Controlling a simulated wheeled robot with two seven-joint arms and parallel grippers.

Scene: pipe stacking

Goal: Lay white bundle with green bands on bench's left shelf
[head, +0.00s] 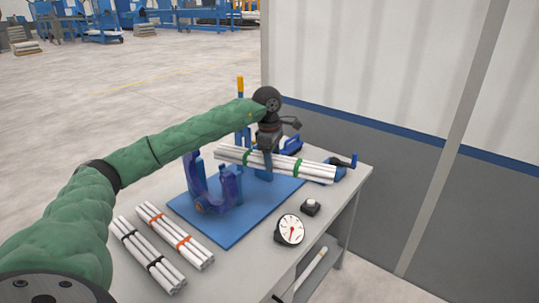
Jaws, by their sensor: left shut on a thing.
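The white bundle with green bands (313,171) is held above the right part of the blue mat. My left gripper (268,158) comes down from above and is shut on it near its middle. The bundle runs from left to lower right in the picture. The bench (345,185) lies beneath. On it stands a blue U-shaped cradle (207,195), left of the gripper. Blue uprights stand behind and under the bundle. I cannot tell whether the bundle touches them. My right gripper is not in view.
A bundle with orange bands (175,236) and one with black bands (147,255) lie at the bench's front left. A round gauge (289,230) and a small black button box (311,207) sit at the front right. The blue mat (230,232) is bare in front. A wall stands behind.

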